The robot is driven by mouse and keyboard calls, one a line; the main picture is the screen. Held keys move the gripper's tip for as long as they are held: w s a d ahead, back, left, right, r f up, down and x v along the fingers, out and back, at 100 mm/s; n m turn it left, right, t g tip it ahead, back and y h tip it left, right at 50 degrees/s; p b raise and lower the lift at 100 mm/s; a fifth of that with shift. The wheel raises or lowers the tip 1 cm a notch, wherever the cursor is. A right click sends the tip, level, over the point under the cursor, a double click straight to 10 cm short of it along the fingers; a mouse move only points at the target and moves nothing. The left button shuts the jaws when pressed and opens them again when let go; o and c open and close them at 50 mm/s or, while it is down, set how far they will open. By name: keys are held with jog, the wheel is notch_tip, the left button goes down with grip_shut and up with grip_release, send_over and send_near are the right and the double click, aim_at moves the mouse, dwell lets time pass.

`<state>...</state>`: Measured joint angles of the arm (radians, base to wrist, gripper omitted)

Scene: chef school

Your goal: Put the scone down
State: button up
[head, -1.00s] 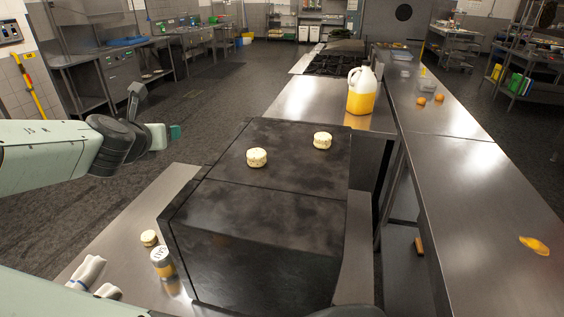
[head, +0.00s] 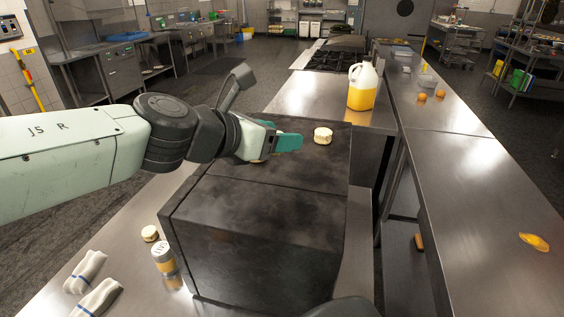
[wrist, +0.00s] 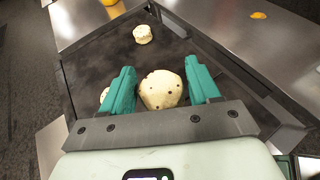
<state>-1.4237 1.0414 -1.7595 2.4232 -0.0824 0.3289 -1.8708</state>
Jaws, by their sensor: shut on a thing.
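My gripper (head: 283,142) is above the back part of the dark box (head: 262,215), reaching in from the left. In the wrist view its teal fingers (wrist: 160,84) are shut on a pale, dark-flecked scone (wrist: 161,91). A third scone (wrist: 104,95) is partly hidden by the left finger, and in the head view is almost wholly behind my gripper.
A small round pale item (head: 150,233), a lidded jar (head: 163,257) and folded white cloths (head: 88,271) are on the counter left of the box. A jug of yellow liquid (head: 362,87) stands behind it. The box top's front part is clear.

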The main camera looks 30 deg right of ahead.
aim_at(277, 189)
notch_tip(277, 189, down, 9)
jog(key=shift+f, duration=0.1)
dwell(0.3)
jog(key=shift+f, duration=0.1)
jog(key=o, duration=1.1)
jog(key=shift+c, duration=0.2)
jog(key=shift+a+r, duration=0.2)
jog(key=v, duration=1.1)
jog(key=shift+s+a+r, duration=0.15)
jog(key=shift+a+r, duration=0.05)
jog(key=shift+r, duration=0.05)
